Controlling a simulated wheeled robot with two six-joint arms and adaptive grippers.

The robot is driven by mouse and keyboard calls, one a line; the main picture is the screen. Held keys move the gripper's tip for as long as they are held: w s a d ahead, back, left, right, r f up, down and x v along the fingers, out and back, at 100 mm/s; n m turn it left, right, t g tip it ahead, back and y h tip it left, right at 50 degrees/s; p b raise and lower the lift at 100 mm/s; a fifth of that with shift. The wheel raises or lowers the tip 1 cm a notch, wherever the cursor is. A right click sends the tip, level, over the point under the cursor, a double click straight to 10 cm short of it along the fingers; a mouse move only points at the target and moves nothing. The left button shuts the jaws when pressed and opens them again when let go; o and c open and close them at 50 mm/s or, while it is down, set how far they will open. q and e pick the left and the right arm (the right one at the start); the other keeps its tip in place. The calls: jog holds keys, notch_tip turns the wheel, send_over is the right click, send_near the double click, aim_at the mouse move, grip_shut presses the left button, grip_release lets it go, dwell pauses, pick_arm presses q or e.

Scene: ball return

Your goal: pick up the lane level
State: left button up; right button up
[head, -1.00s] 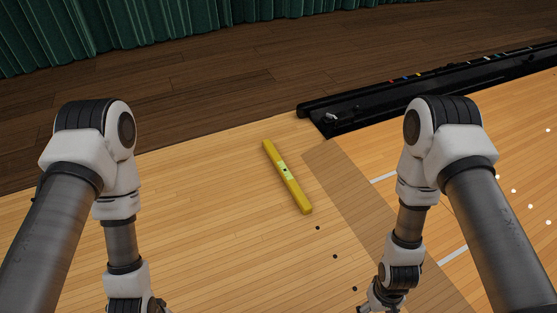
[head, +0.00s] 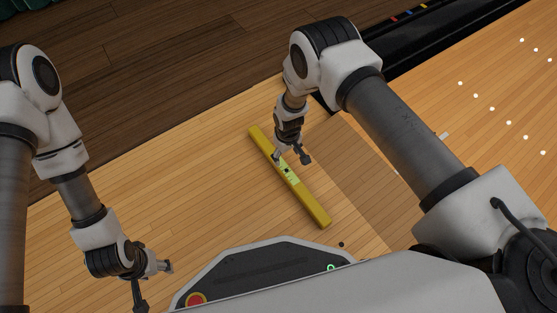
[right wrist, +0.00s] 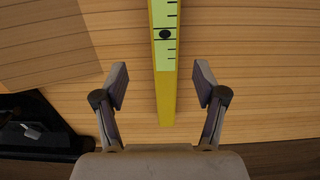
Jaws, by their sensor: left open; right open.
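The lane level (head: 311,204) is a long yellow bar with a pale green marked strip at its middle. It lies on the light wood lane floor. My right gripper (head: 291,160) is above it near its middle in the head view. In the right wrist view the lane level (right wrist: 165,97) runs between the open fingers of my right gripper (right wrist: 160,88), with a gap on both sides. I cannot tell the height left between fingers and bar. My left gripper (head: 154,283) is open and empty at the lower left, away from the bar.
A black gutter (head: 398,38) with coloured marks runs along the upper right; a black part (right wrist: 38,125) also shows in the right wrist view. Dark floorboards (head: 150,90) lie beyond the lane. The light floor left of the bar is clear.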

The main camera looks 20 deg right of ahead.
aim_at(287, 171)
jog(key=f+b, duration=0.2)
jog(key=f, duration=0.1)
jog(key=s+f+b, duration=0.1)
jog(key=f+b, duration=0.1)
jog(key=f, duration=0.1)
jog(key=f+b, duration=0.2)
jog(key=f, duration=0.1)
jog(key=shift+s+a, duration=0.1)
jog(key=shift+s, duration=0.2)
jog(key=shift+r, duration=0.25)
jog(key=shift+c, duration=0.4)
jog(key=c, duration=1.1)
